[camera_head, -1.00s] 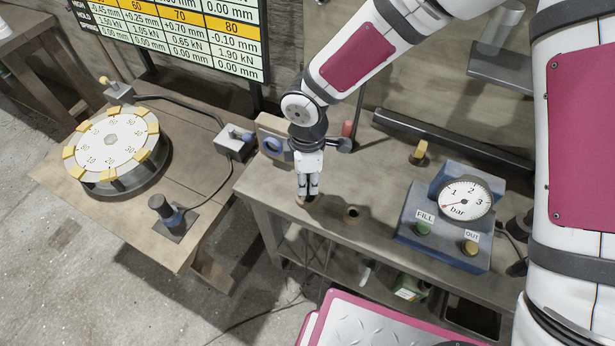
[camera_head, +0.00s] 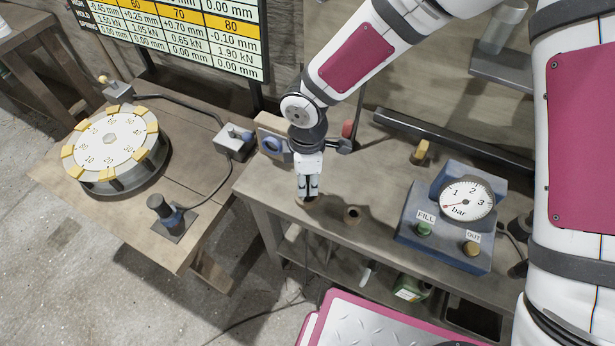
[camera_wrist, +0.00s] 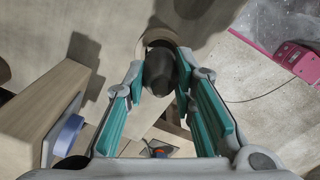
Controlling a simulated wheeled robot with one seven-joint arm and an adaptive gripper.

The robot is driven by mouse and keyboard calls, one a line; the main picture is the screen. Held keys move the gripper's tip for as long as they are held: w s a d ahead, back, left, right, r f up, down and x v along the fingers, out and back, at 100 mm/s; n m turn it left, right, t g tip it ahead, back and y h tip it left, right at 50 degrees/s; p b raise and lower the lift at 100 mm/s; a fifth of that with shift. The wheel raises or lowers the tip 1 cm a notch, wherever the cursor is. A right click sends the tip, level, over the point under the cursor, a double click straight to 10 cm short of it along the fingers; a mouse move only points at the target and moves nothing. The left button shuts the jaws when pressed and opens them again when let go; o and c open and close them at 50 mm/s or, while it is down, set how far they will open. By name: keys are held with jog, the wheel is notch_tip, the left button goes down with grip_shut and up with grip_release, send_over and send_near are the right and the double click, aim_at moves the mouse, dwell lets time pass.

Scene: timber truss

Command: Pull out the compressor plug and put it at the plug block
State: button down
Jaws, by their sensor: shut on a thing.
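My gripper (camera_head: 307,187) points down over the front left part of the workbench. In the wrist view its teal-padded fingers (camera_wrist: 160,88) are shut on a dark, rounded plug (camera_wrist: 160,72), which I take to be the compressor plug. The plug's far end is at a round, light-brown ring on the bench, and I cannot tell whether it is still seated there. In the head view the fingers hide most of the plug. I cannot tell which part is the plug block.
The blue gauge box (camera_head: 446,222) with FILL and OUT knobs stands right of the gripper. A wooden block with a blue ring (camera_head: 272,141) is close behind on the left. A round dial (camera_head: 112,146) stands on the left table. The bench between gripper and gauge box is mostly clear.

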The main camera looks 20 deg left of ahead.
jog(key=shift+f+b, duration=0.85)
jog(key=shift+f, duration=0.3)
jog(key=c, duration=1.2)
grip_release()
jog(key=shift+c, duration=0.2)
jog(key=shift+r, duration=0.1)
notch_tip(320, 180, up, 12)
jog(key=shift+f, duration=0.1)
